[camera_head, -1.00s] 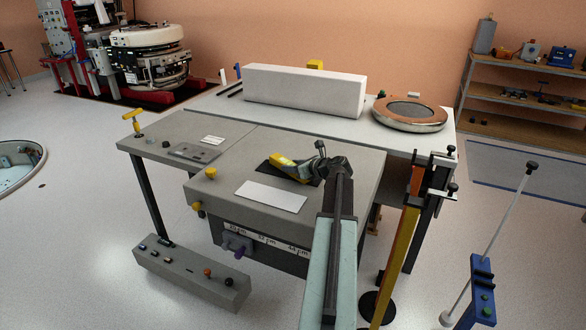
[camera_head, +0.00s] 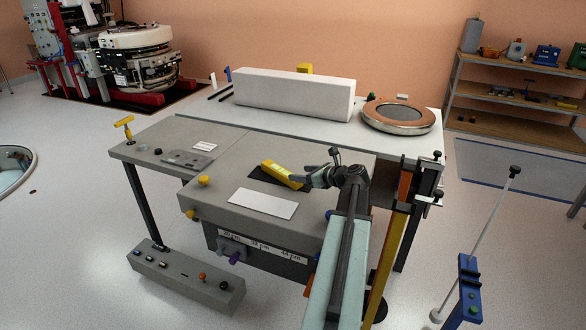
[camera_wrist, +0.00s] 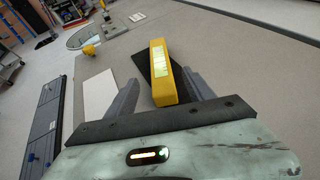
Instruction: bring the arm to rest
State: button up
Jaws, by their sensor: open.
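My gripper (camera_head: 306,182) is at the end of my arm, over the right part of the grey bench (camera_head: 225,150). In the wrist view my gripper (camera_wrist: 157,88) has its two fingers spread apart with nothing held between them. A yellow device with a pale display (camera_head: 281,174) lies on a black mat (camera_head: 262,176), just left of my gripper in the head view. In the wrist view the yellow device (camera_wrist: 160,75) shows ahead, between the finger directions. Whether a finger touches it I cannot tell.
A white sheet (camera_head: 263,203) lies in front of the mat. A long white block (camera_head: 293,94) and a copper-rimmed ring (camera_head: 398,116) stand at the back. A yellow post with clamps (camera_head: 388,255) stands close right of my arm. A yellow T-handle (camera_head: 124,124) rises at the left corner.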

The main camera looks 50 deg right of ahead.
jog(key=shift+s+a+r, duration=0.1)
jog(key=shift+s+r, duration=0.15)
jog(key=shift+s, duration=0.4)
